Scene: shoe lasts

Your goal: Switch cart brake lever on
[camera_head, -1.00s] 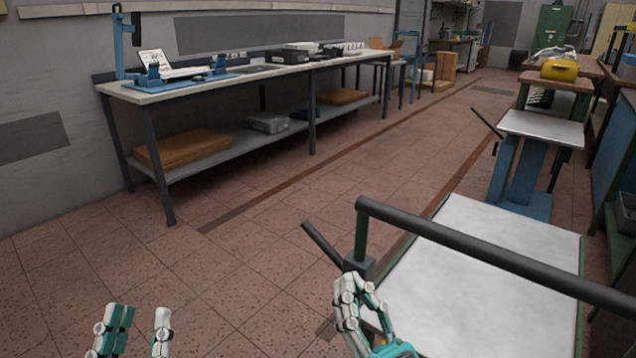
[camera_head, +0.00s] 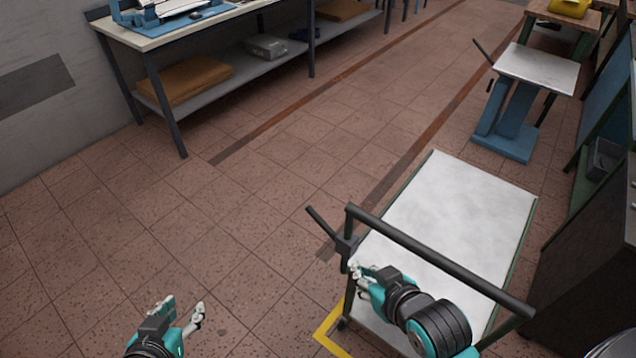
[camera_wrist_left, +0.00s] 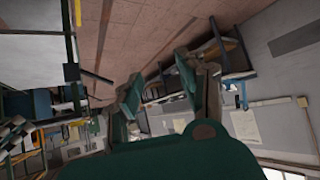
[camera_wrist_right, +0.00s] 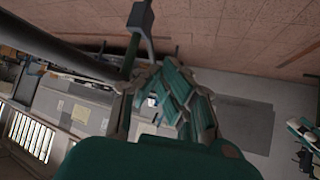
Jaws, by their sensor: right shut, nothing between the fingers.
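The cart (camera_head: 470,200) has a white top and a dark handle bar (camera_head: 440,258) across its near end. The brake lever (camera_head: 322,223), a dark rod, sticks out up and left from a grey block (camera_head: 345,247) on the handle's left post. My right gripper (camera_head: 357,271) is shut and empty just below that block; I cannot tell whether it touches the post. In the right wrist view the fingers (camera_wrist_right: 158,78) are close to the green post and the grey block (camera_wrist_right: 141,17). My left gripper (camera_head: 182,308) is open and empty above the floor, left of the cart.
A long workbench (camera_head: 185,30) stands at the upper left. A blue lift table (camera_head: 510,120) is beyond the cart, with dark cabinets along the right. Yellow floor marking (camera_head: 328,330) lies by the cart's near left corner. The floor left of the cart is clear.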

